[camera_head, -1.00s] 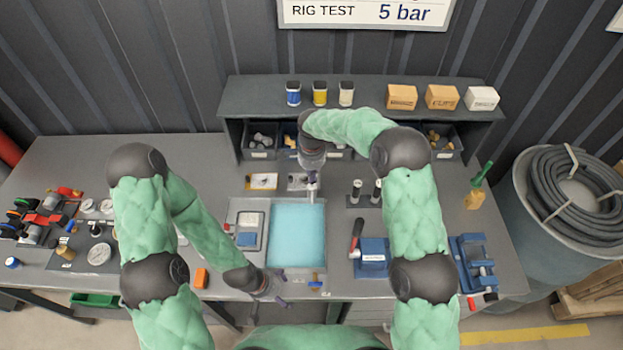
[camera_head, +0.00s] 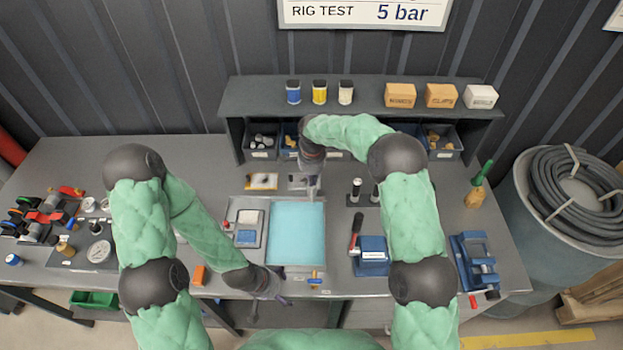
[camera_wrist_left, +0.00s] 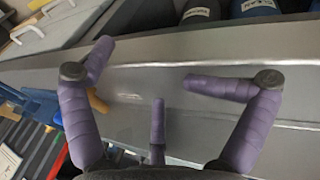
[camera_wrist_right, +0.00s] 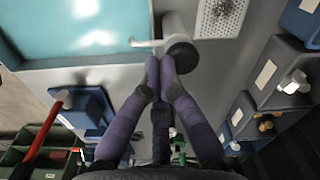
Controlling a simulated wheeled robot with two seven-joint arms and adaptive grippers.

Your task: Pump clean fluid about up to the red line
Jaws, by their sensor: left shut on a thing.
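A square tank (camera_head: 297,235) of pale blue fluid stands at the middle of the bench; it also shows in the right wrist view (camera_wrist_right: 75,30). Behind it stands a small pump (camera_wrist_right: 181,50) with a dark round top and a light spout (camera_wrist_right: 145,43) pointing over the tank. My right gripper (camera_wrist_right: 160,68) has its fingertips together against or just beside that top; contact is unclear. My left gripper (camera_head: 276,290) is low at the bench's front edge. Its fingers look apart in the left wrist view (camera_wrist_left: 148,65), with nothing recognisable between them. I cannot make out the red line.
A tray (camera_head: 246,230) stands left of the tank. A blue box (camera_head: 372,252) and a blue vise (camera_head: 474,262) are to the right. Bins and a shelf (camera_head: 365,95) stand behind.

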